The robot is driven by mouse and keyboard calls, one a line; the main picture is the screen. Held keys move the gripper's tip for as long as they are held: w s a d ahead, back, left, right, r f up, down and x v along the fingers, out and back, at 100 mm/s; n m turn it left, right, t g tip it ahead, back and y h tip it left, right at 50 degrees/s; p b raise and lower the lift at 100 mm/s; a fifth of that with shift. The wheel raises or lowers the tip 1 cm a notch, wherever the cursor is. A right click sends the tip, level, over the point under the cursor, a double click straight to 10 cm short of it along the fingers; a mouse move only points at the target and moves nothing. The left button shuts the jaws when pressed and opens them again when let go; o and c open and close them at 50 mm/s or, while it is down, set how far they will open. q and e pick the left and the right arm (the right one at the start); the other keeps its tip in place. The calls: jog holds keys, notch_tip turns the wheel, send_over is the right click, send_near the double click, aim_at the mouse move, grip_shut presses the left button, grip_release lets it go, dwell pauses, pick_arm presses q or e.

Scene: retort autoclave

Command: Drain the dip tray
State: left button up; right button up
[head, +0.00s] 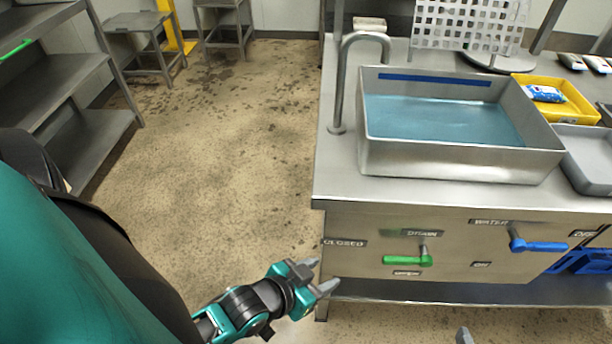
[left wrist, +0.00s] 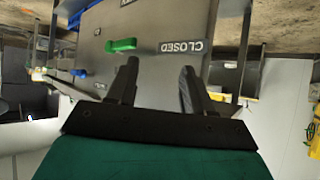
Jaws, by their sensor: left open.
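The dip tray (head: 455,163) is a steel basin on the counter, holding blue-green liquid. Below it, on the front panel, the green drain lever (head: 408,260) extends left from its pivot, under a DRAIN label, with CLOSED to its left and OPEN below. My left gripper (head: 322,276) is open and empty, left of the lever and apart from it, near the panel's left edge. In the left wrist view the green lever (left wrist: 120,45) and CLOSED label appear upside down beyond the open fingers (left wrist: 158,85). A grey tip at the bottom edge may be my right gripper (head: 464,336).
A blue water lever (head: 540,245) is on the same panel, to the right. A curved pipe (head: 340,85) stands left of the tray. A yellow bin (head: 565,100) and a grey tray (head: 588,160) sit to the right. The floor left of the counter is clear.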

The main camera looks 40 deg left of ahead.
pick_arm(q)
jog(key=shift+a, duration=0.6)
pick_arm(e)
jog(key=shift+a, duration=0.55)
